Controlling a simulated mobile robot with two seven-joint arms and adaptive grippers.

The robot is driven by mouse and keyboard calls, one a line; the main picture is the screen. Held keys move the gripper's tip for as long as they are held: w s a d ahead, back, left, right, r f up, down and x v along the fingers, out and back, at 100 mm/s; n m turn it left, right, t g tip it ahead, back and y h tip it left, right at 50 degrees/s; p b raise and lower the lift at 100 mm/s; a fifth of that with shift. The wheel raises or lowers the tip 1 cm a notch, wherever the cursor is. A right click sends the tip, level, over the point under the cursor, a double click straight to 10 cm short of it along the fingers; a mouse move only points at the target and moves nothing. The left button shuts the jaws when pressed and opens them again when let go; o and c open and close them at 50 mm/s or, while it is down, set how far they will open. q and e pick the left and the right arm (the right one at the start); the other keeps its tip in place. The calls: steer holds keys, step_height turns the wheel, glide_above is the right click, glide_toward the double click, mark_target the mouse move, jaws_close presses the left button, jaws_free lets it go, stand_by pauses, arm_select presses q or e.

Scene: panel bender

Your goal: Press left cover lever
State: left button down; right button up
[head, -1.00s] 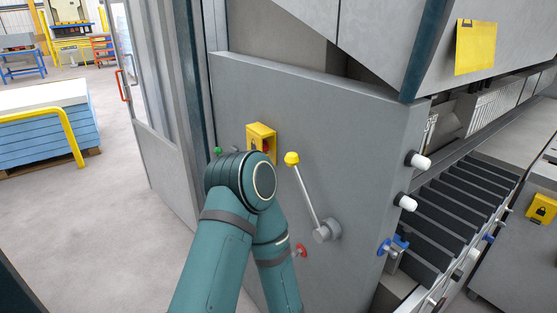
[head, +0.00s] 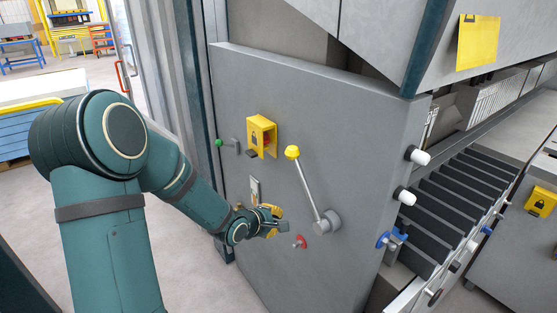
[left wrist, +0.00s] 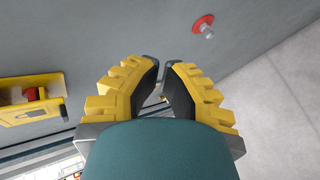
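A lever with a yellow knob (head: 292,153) rises up and left from a round grey hub (head: 327,222) on the grey side panel (head: 345,115). A small green-tipped lever (head: 219,142) sits at the panel's left edge. I cannot tell which one the task calls the left cover lever. My left gripper (head: 281,224) is close to the panel, left of the hub and below the yellow knob, apart from that lever. Its yellow fingers (left wrist: 163,68) are near each other with a narrow, seemingly empty gap. My right gripper is not in view.
A yellow lock box (head: 262,136) is above my gripper, and also in the left wrist view (left wrist: 31,99). A red knob (head: 299,242) is just below the gripper; it shows in the wrist view (left wrist: 203,24). White knobs (head: 417,158) project from the panel's right edge.

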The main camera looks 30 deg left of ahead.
arm_select(q)
steer(key=a+r+n+t, duration=0.1)
steer(key=a+r+n, duration=0.1)
steer(key=r, duration=0.6)
steer(key=a+r+n+t+y, duration=0.1)
steer(key=a+r+n+t, duration=0.1)
steer(key=a+r, duration=0.3)
step_height(320, 180, up, 3)
steer(key=shift+s+f+n+t, duration=0.15)
steer(key=shift+n+t, duration=0.15)
steer(key=shift+n, duration=0.3)
steer(key=w+d+b, duration=0.2)
steer(key=w+d, duration=0.1)
steer(key=w, duration=0.6)
steer(key=shift+f, duration=0.2)
